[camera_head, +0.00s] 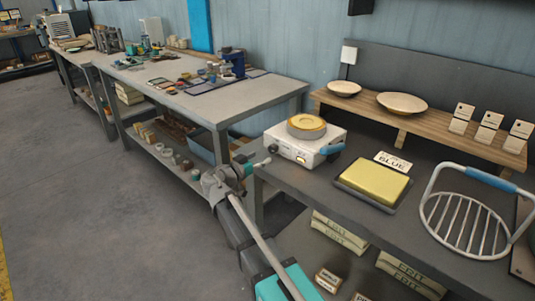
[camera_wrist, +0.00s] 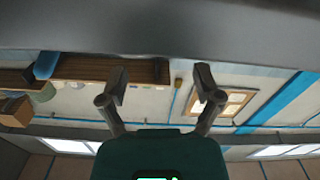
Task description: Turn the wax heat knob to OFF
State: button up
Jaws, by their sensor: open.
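The wax heater is a white box (camera_head: 306,145) with a round pot of yellow wax (camera_head: 306,122) on top. It stands at the left end of the dark bench in the head view. In the wrist view my gripper (camera_wrist: 160,84) is open, with nothing between the fingers. The knob does not show there.
A yellow block on a dark tray (camera_head: 373,186), a label card (camera_head: 393,161) and a wire rack (camera_head: 466,224) stand right of the heater. A wooden shelf with plates (camera_head: 401,103) is behind. The grey table (camera_head: 210,110) is left. Floor at left is clear.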

aim_at(271, 150)
jog(key=shift+v, duration=2.8)
jog(key=shift+s+a+r+m, duration=0.1)
jog(key=shift+s+a+m, duration=0.2)
jog(key=shift+m, duration=0.65)
jog(key=shift+s+a+m, duration=0.3)
jog(key=shift+s+m, duration=0.05)
jog(key=shift+m, duration=0.6)
jog(key=shift+w+d, duration=0.1)
jog(key=x, duration=1.3)
jog(key=shift+w+d, duration=0.15)
jog(key=c, duration=1.1)
jog(key=shift+c, duration=0.2)
